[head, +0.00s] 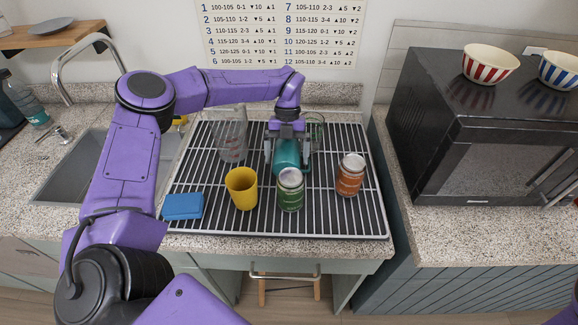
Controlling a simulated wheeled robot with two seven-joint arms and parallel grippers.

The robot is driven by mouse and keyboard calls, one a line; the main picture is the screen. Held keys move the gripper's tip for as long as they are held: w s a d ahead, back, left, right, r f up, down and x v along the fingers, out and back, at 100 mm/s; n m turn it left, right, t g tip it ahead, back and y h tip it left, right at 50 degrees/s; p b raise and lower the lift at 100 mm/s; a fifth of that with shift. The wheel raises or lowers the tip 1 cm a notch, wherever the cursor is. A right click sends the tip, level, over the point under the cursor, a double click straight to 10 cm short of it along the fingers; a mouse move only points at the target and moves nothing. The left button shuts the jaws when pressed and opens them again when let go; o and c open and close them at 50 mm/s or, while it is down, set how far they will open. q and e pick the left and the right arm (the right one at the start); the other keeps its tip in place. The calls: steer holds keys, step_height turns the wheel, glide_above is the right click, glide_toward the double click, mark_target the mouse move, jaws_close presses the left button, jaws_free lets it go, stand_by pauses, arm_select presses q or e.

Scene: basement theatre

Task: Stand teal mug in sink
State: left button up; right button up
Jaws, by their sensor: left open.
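The teal mug (287,156) is on the wire drying rack, partly hidden behind my left gripper and the green-labelled jar. My left gripper (288,160) is open and points down at the mug, with its fingers at the mug's two sides. I cannot tell whether they touch it. The sink (62,172) is a grey basin to the left of the rack, partly hidden by my left arm. My right gripper is out of view.
On the rack (340,220) stand a yellow cup (242,188), green-labelled jar (290,190), orange jar (350,176), clear measuring jug (231,135) and blue sponge (183,206). A curved faucet (62,75) rises behind the sink. A black microwave (480,120) stands right.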

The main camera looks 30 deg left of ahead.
arm_select(q)
steer(key=c, duration=1.2)
steer(key=shift+r, duration=0.15)
